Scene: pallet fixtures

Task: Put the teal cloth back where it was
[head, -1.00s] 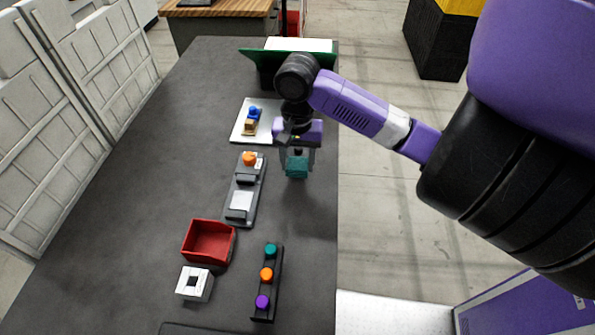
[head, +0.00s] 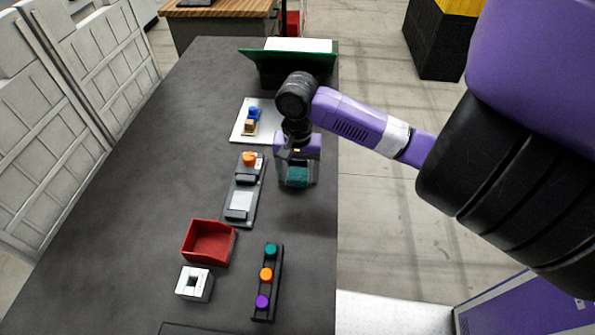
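The teal cloth (head: 297,177) shows as a small folded block between the fingers of my gripper (head: 297,184), near the right edge of the dark table. The fingers stand close on both sides of it and I take them as shut on it. My gripper points down, low over the table. I cannot tell whether the cloth touches the table top.
Left of my gripper are a white plate (head: 238,134) with blue and tan pieces and a grey fixture (head: 233,205) with an orange knob. Nearer are a red bin (head: 205,257), a white holed block (head: 203,294) and a black three-knob strip (head: 275,290). A green panel (head: 265,65) stands behind.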

